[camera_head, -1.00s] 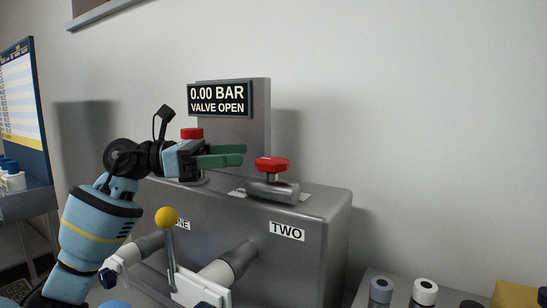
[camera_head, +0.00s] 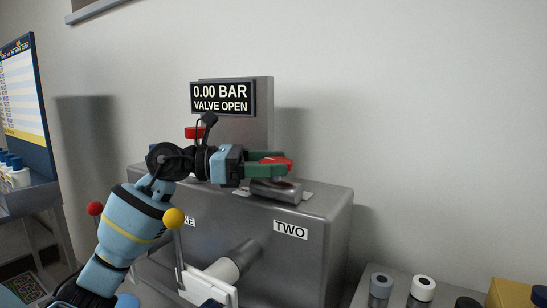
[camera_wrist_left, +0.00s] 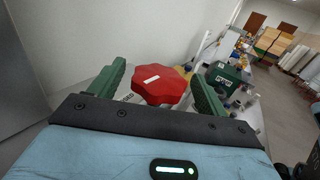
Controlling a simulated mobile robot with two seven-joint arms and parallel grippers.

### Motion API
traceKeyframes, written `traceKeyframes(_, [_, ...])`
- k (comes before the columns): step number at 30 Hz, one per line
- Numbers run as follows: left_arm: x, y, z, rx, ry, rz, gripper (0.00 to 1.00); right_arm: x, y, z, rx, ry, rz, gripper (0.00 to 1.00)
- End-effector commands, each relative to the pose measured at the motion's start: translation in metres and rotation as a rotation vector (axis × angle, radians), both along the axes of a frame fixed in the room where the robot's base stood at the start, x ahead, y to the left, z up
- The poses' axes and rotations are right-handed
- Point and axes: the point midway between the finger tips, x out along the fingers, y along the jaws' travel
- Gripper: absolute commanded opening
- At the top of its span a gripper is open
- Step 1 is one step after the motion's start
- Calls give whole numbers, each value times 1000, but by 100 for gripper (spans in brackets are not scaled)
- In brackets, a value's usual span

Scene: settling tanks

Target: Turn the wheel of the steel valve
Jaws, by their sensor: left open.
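The steel valve (camera_head: 277,190) lies on top of the grey metal cabinet, above the label TWO. Its red lobed wheel (camera_head: 289,164) is partly hidden behind my gripper's green fingers in the head view. My left gripper (camera_head: 268,164) is open at wheel height. In the left wrist view the red wheel (camera_wrist_left: 160,86), with a pale mark on top, sits between the two green fingers, one on each side. I cannot tell whether either finger touches it. My right gripper is in neither view.
A display (camera_head: 222,98) behind reads 0.00 BAR, VALVE OPEN. Another red part (camera_head: 194,132) shows behind my left arm. A yellow-knobbed lever (camera_head: 174,219) and a pipe (camera_head: 236,260) stand at the cabinet (camera_head: 310,250) front. Capped bottles are at lower right.

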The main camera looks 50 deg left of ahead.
Motion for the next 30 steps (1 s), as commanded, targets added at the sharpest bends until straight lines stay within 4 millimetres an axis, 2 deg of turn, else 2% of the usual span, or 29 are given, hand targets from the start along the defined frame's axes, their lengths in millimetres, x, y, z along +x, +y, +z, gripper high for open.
traceKeyframes(13, [7, -6, 0, -1, -1, 0, 77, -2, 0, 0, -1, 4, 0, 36])
traceKeyframes(24, [7, -6, 0, -1, -1, 0, 32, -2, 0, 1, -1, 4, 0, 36])
traceKeyframes(30, [7, -5, -4, 5, 9, 61, 32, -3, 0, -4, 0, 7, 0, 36])
